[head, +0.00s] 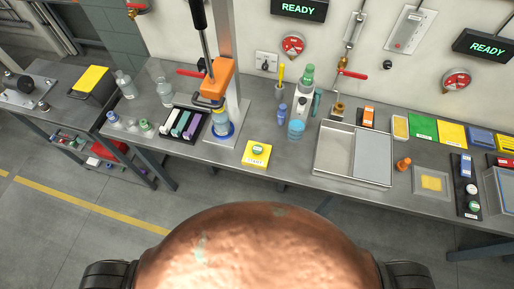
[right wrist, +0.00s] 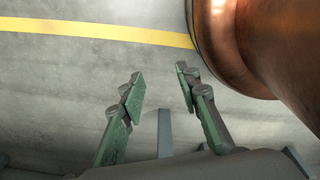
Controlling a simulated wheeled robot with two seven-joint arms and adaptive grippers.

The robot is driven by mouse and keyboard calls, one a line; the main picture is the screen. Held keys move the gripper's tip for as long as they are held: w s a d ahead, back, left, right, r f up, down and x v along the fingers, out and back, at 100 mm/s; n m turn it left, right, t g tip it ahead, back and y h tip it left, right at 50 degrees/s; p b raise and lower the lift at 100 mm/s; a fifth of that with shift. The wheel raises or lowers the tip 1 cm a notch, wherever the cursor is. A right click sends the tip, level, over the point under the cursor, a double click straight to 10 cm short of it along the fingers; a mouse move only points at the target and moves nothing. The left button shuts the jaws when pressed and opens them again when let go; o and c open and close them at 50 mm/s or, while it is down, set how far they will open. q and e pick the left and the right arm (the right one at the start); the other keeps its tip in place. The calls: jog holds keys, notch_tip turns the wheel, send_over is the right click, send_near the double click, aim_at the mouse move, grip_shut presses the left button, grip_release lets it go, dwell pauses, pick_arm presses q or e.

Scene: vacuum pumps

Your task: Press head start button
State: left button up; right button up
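A yellow box (head: 256,158) with a round green button (head: 258,149) on top sits near the front edge of the bench, just right of the press stand. It carries dark lettering that looks like START. The press has an orange head (head: 215,80) on a grey column, with a blue and white cylindrical part (head: 222,124) below it. My right gripper (right wrist: 158,88) shows in the right wrist view, its green fingers apart with nothing between them, above bare floor. Neither gripper shows in the head view, and my left gripper is in no view.
The grey bench (head: 272,184) has bare surface around the yellow box. A steel tray (head: 318,165) stands to the right, bottles (head: 296,130) behind, and a rack of blocks (head: 165,135) to the left. A black panel with buttons (head: 461,190) is far right.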

grip_shut()
jog(key=shift+s+d, duration=0.1)
jog(key=shift+d, duration=0.15)
dwell(0.3)
jog(key=shift+a, duration=0.25)
dwell(0.4)
